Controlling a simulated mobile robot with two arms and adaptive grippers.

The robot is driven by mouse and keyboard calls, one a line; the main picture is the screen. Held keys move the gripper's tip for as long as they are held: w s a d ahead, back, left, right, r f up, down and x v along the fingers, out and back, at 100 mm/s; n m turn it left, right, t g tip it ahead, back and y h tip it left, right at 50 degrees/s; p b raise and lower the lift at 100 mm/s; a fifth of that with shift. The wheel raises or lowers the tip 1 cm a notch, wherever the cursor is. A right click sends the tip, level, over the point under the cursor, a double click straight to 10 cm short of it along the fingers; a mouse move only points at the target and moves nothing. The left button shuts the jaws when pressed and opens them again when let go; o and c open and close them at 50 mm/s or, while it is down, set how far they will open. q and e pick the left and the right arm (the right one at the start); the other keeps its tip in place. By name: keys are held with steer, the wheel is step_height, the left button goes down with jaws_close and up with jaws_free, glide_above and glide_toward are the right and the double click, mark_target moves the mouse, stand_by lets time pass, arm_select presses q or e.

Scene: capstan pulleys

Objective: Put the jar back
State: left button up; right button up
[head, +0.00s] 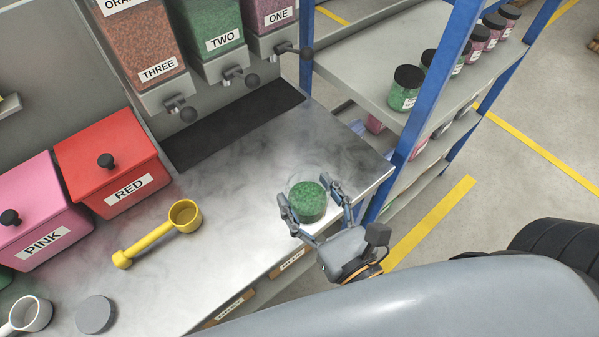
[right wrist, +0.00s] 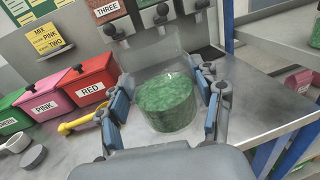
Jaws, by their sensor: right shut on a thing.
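A clear jar (head: 307,200) with green granules in its lower part stands upright at the right end of the metal counter. It has no lid on. My right gripper (head: 309,200) is shut on the jar, one finger on each side. In the right wrist view the jar (right wrist: 166,100) sits between the two blue-padded fingers. I cannot tell whether its base touches the counter. My left gripper is not in view.
A shelf (head: 372,84) with blue posts holds several black-lidded jars (head: 406,88) at the right. A yellow scoop (head: 160,234), a grey disc (head: 96,315), a red bin (head: 112,163) and a pink bin (head: 42,213) are left. Dispensers (head: 212,40) stand behind.

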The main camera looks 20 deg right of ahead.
steer(key=w+f, duration=0.2)
steer(key=w, duration=0.2)
steer(key=w+d+f, duration=0.1)
steer(key=w+f, duration=0.2)
steer(key=w, duration=0.1)
steer(key=w+f, duration=0.3)
steer(key=w, duration=0.1)
steer(key=shift+d, duration=0.4)
steer(key=shift+w+f, duration=0.45)
steer(key=shift+f, duration=0.1)
steer(key=f, duration=0.1)
steer(key=f+b, duration=0.1)
steer(key=f, duration=0.1)
steer(key=shift+w+d+f+b, duration=0.1)
steer(key=shift+w+f+b, duration=0.1)
steer(key=shift+w+b, duration=0.15)
steer(key=shift+f, duration=0.15)
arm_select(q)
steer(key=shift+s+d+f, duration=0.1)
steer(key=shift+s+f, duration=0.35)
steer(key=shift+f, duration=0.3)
